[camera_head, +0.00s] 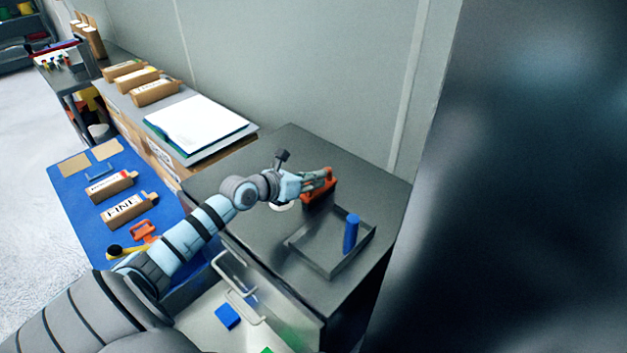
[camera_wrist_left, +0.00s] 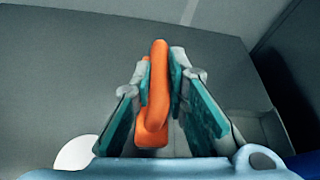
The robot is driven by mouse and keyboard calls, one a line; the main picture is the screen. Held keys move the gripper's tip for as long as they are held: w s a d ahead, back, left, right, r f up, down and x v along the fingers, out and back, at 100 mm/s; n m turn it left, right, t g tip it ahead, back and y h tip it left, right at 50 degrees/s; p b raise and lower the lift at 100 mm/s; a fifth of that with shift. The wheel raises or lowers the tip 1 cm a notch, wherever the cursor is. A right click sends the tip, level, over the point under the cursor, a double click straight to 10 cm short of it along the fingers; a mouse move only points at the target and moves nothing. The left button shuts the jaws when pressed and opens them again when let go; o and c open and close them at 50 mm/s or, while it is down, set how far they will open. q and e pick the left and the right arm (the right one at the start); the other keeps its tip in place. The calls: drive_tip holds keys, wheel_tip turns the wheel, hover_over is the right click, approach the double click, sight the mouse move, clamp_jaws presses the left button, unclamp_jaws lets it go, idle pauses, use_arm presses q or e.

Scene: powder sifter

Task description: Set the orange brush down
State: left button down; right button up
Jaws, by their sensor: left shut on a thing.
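The orange brush (camera_head: 319,192) is at my left gripper (camera_head: 318,178), over the dark cabinet top. In the left wrist view my left gripper (camera_wrist_left: 161,72) has its fingers closed on both sides of the orange brush (camera_wrist_left: 157,95), seen as an orange loop. Whether the brush touches the cabinet top is hard to tell. The part of the brush behind the fingers is hidden. My right gripper is not in view.
A dark shallow tray (camera_head: 300,245) with a blue cylinder (camera_head: 351,234) stands right of the brush. A white round thing (camera_head: 280,206) lies beneath my left wrist. An open drawer (camera_head: 200,308) holds a blue block (camera_head: 228,316).

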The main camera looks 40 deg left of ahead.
use_arm(q)
drive_tip(key=shift+r, duration=0.1)
drive_tip(key=c, duration=1.6)
unclamp_jaws()
